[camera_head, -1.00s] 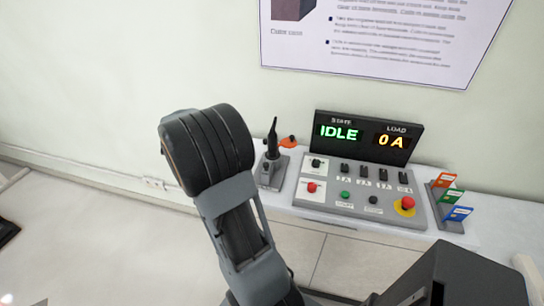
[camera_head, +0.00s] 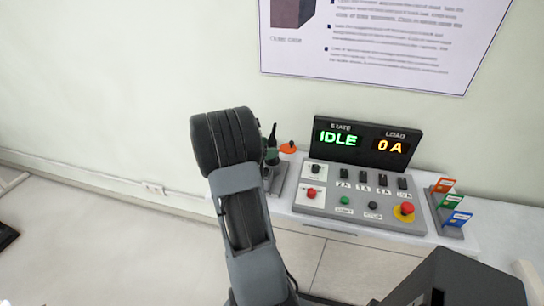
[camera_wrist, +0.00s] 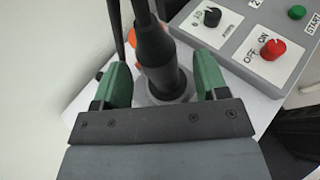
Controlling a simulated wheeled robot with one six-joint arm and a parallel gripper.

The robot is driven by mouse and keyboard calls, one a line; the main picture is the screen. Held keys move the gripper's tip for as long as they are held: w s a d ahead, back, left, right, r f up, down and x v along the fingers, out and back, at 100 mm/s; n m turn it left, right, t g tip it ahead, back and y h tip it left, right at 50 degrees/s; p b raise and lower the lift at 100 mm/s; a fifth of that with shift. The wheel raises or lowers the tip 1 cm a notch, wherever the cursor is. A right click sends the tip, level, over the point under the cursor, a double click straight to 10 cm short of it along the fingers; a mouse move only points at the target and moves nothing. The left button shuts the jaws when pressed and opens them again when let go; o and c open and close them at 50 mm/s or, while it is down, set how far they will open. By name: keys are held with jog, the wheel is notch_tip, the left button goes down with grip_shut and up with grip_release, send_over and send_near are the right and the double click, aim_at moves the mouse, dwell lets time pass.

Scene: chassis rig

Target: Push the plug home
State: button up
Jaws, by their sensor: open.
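The black plug (camera_wrist: 155,55) stands upright on a grey round seat (camera_wrist: 172,97) in the wrist view, its cable running up out of the picture. My gripper (camera_wrist: 163,72) is open, with one green finger on each side of the plug and gaps showing between them. In the head view the plug's top (camera_head: 273,131) shows just right of my arm, which hides part of its grey stand (camera_head: 280,178). How deep the plug sits cannot be told.
An orange part (camera_head: 288,147) is beside the plug. The control panel (camera_head: 325,205) stands to the right, with knobs and buttons. Its display (camera_head: 366,142) reads IDLE and 0 A. A rack of coloured cards (camera_head: 452,208) is further right on the white table (camera_head: 500,222).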

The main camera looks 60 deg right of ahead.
jog(key=shift+x, duration=1.25)
jog(key=c, duration=1.2)
